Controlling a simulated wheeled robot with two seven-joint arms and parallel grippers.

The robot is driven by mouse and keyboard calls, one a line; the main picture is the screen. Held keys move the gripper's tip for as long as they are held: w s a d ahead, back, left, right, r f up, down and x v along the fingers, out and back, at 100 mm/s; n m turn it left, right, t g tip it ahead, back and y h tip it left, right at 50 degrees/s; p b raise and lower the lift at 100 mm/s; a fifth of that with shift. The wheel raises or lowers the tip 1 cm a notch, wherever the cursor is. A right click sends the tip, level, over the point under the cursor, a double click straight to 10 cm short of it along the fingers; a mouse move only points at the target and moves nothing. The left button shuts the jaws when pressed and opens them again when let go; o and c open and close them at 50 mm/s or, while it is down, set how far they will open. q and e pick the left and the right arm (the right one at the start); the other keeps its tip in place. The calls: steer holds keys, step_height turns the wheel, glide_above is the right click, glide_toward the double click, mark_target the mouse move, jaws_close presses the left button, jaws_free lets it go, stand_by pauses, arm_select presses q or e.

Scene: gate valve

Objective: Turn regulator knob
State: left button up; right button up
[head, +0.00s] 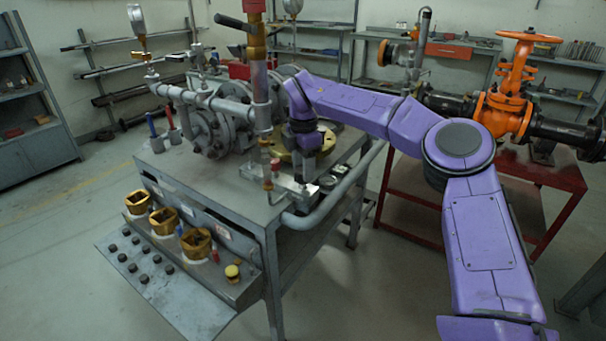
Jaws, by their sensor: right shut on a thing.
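My right gripper (309,178) points down at the right side of the grey workbench (240,205), over a silvery metal block fitting (285,186). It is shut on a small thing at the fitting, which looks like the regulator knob. The knob is hidden by the fingers, and how far it is turned cannot be seen. My purple right arm comes in from the lower right and bends over the bench. My left gripper is out of view.
A brass flange (285,155) lies behind the gripper. A vertical pipe (261,90) stands close to its left, and a bent grey pipe (335,200) runs in front. Brass sockets (165,221) line the bench front. An orange gate valve (508,95) sits on a red table (555,172).

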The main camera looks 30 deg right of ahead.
steer(key=shift+m+b, duration=0.5)
steer(key=shift+m, duration=0.2)
steer(key=o, duration=1)
steer(key=shift+o, duration=0.2)
step_height(320, 180, up, 11)
steer(key=p, duration=0.2)
steer(key=shift+f, duration=0.2)
steer(key=shift+f, duration=0.1)
